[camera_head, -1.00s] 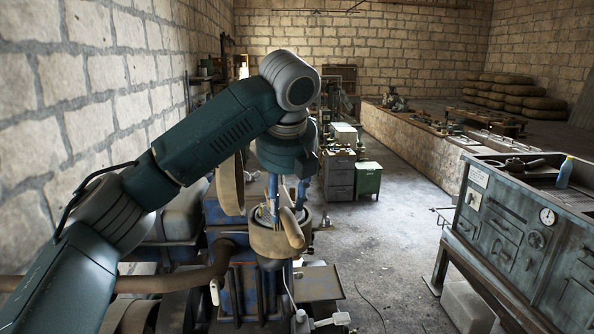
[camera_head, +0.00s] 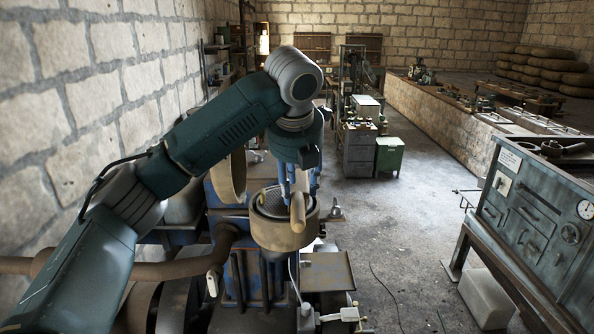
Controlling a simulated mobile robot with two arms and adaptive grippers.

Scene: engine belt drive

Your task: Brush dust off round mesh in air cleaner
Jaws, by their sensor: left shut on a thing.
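The air cleaner is a tan round housing (camera_head: 283,236) on the blue engine, open at the top. Its dark round mesh (camera_head: 268,203) shows inside the rim, partly covered by my gripper and the tool. My left gripper (camera_head: 297,187) points down over the right part of the housing. It is shut on a brush, of which the tan wooden handle (camera_head: 298,214) shows, in front of the mesh. The bristles are hidden, so I cannot tell whether they touch the mesh. My right gripper is not in view.
A tan round cover-like piece (camera_head: 231,177) stands upright just left of the housing. A brown pipe (camera_head: 185,269) runs along the engine's left. A metal tray (camera_head: 328,271) lies low at the right.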

